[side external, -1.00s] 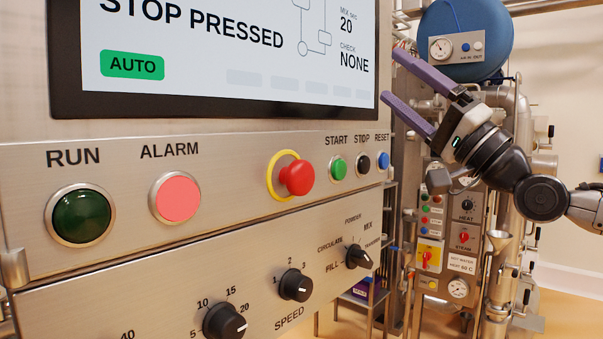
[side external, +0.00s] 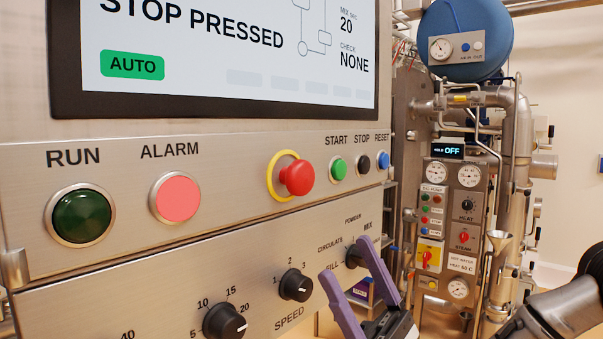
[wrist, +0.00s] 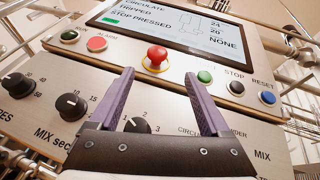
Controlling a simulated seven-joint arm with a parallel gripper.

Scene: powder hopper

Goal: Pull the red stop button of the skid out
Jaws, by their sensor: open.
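The red stop button (side external: 297,178) is a mushroom head on a yellow ring, on the steel panel between the alarm lamp and the start button. It also shows in the wrist view (wrist: 157,54), above and between my two fingers. My gripper (side external: 346,258) is open and empty, with purple fingers. In the side view it is below and to the right of the red button, in front of the knob panel. The fingers do not touch the button. The screen (side external: 220,50) above reads "STOP PRESSED" and "AUTO".
The green start (side external: 338,169), black stop (side external: 363,165) and blue reset (side external: 384,160) buttons sit to the right of the red button. The lit alarm lamp (side external: 175,198) and dark run lamp (side external: 80,216) are to its left. Black knobs (side external: 296,286) stick out below.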

